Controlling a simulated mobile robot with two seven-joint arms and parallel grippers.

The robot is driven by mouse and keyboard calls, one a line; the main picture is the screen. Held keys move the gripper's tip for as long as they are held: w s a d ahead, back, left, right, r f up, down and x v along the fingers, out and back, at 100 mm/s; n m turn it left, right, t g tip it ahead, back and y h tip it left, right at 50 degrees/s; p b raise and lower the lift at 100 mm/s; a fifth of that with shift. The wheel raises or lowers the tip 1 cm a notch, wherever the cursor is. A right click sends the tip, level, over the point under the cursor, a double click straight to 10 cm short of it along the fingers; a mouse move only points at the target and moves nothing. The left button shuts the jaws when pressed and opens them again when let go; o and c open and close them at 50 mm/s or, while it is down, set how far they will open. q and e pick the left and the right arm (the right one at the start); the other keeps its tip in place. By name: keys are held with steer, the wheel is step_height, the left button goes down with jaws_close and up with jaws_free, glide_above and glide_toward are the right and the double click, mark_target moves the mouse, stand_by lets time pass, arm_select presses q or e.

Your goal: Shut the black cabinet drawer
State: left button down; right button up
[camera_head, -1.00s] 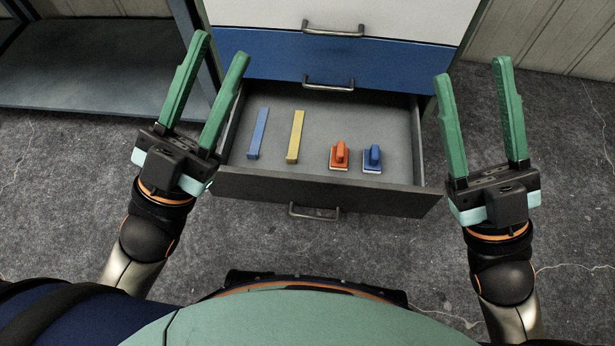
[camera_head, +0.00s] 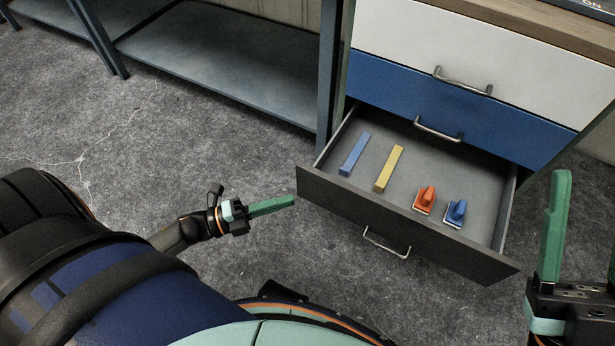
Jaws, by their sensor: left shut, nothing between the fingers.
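The black cabinet drawer (camera_head: 400,222) is the lowest one and stands pulled open, with a metal handle (camera_head: 386,243) on its front. My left gripper (camera_head: 292,200) is shut and empty, low over the floor just left of the drawer front's left end; a small gap seems to lie between them. My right gripper (camera_head: 588,235) is at the right edge, right of the drawer. One of its green fingers shows whole and the other is mostly cut off by the frame, with a wide space between them.
In the drawer lie a blue bar (camera_head: 354,154), a yellow bar (camera_head: 389,168), an orange-handled block (camera_head: 424,200) and a blue-handled block (camera_head: 455,213). Above are a shut blue drawer (camera_head: 500,132) and a white drawer (camera_head: 520,75). A grey metal shelf (camera_head: 220,60) stands left; the floor before it is clear.

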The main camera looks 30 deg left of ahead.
arm_select(q)
step_height(320, 180, down, 3)
steer(key=s+a+m, duration=0.1)
steer(key=s+a, duration=0.1)
steer(key=a, duration=0.1)
steer(key=b, duration=0.1)
glide_toward(334, 184)
steer(key=d, duration=0.4)
steer(key=w, duration=0.2)
steer(key=w+b, duration=0.1)
steer(key=shift+w+r+g+y, duration=0.1)
steer(key=shift+r+g+y, duration=0.2)
steer(key=shift+w, duration=0.4)
arm_select(e)
steer(key=shift+s+a+f, duration=0.15)
steer(key=shift+a+f, duration=0.05)
steer(key=shift+f, duration=0.4)
steer(key=shift+s+a+f, duration=0.15)
steer(key=shift+f, duration=0.45)
arm_select(q)
steer(key=shift+r, duration=0.1)
